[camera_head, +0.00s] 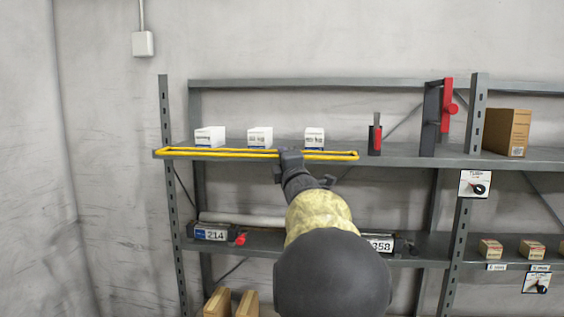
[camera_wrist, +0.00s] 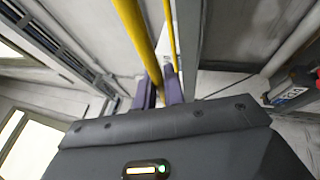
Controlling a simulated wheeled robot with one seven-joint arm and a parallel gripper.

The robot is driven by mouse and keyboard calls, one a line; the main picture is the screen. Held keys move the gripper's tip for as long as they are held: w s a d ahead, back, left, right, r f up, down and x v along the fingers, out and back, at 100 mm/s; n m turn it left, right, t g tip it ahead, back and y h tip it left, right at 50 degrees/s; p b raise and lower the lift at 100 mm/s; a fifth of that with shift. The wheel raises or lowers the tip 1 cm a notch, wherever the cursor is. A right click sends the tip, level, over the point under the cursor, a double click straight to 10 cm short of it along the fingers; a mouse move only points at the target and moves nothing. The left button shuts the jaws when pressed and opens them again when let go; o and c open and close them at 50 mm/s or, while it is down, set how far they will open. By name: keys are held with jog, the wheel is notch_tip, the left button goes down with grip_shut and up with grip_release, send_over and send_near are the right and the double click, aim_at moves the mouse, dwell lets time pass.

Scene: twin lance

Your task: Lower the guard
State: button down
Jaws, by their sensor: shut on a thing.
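The guard is a long yellow bar frame (camera_head: 215,152) lying along the front edge of the upper shelf in the head view. White boxes stand behind it. My gripper (camera_head: 291,155) is at the guard, right of its middle, and hides a short part of it. In the wrist view the yellow guard (camera_wrist: 138,40) runs down between the two purple fingers of my gripper (camera_wrist: 160,92). The fingers are shut on one of its bars; the second, thinner bar passes beside it. The exact contact is partly hidden.
The upper shelf (camera_head: 400,156) holds several white boxes (camera_head: 260,138), a small red and black device (camera_head: 375,138), a tall red-handled clamp (camera_head: 445,115) and a brown carton (camera_head: 507,132). The lower shelf carries units labelled 214 (camera_head: 212,235) and 358 (camera_head: 380,245).

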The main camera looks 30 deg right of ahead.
jog(key=shift+r, duration=0.1)
jog(key=c, duration=1.5)
grip_release()
jog(key=b+v, duration=0.9)
jog(key=v, duration=0.8)
jog(key=shift+s+f+b, duration=0.15)
jog(key=shift+f+b, duration=0.05)
jog(key=shift+b, duration=0.15)
jog(key=shift+a, duration=0.1)
